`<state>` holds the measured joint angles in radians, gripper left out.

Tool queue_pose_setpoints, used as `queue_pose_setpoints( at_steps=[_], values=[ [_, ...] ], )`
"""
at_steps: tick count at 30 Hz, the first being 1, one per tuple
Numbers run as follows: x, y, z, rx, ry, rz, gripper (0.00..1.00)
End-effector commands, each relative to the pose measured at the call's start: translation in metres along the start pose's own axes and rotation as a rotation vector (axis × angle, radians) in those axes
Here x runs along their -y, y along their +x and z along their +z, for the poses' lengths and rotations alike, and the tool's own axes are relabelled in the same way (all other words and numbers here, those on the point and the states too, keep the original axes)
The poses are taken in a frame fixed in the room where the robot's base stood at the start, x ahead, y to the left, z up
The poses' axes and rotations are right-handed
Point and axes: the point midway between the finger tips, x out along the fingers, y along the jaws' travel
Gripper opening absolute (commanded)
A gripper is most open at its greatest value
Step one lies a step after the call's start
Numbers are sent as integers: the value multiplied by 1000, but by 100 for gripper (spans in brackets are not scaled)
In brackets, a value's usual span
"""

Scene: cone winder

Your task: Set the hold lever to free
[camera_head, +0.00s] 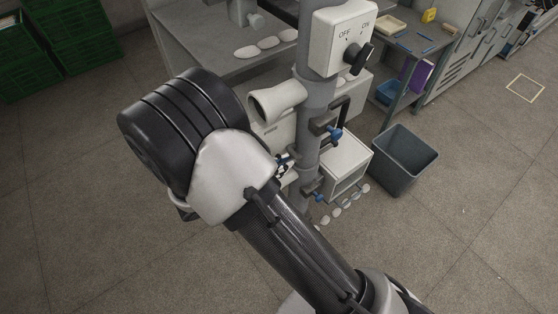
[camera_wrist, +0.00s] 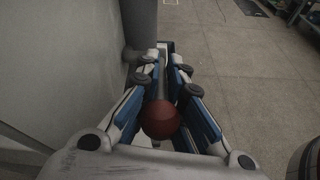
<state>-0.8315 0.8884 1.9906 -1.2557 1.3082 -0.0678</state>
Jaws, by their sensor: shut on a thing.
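In the wrist view, a dull red ball knob (camera_wrist: 160,119), which I take to be the end of the hold lever, sits between the blue-padded fingers of my gripper (camera_wrist: 164,84). The fingers are closed on it from both sides. A narrow pale and dark part (camera_wrist: 163,54) shows beyond the fingertips. The lever's shaft and any position marks are hidden or too dark to read. In the head view, my arm covers most of the gripper and the lever; only small dark and blue bits show beside the grey post.
A white OFF/ON switch box (camera_head: 338,38) with a black knob is on the grey post (camera_head: 307,150). Blue-handled clamps (camera_head: 333,133) stick out from the post. A grey bin (camera_head: 404,160) stands to the right. Green crates (camera_head: 88,35) are at the far left. Open floor lies left and right.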

Motion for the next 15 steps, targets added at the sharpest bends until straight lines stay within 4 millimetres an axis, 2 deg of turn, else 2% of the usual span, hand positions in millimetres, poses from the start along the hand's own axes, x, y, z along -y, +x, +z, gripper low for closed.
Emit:
queue_pose_setpoints(
  at_steps=[1,3,15],
  values=[
    [-2,-2,9,-36,3,-8,0],
    [-2,-1,12,-85,4,-19,0],
    [-4,2,21,-278,2,-55,0]
  ],
)
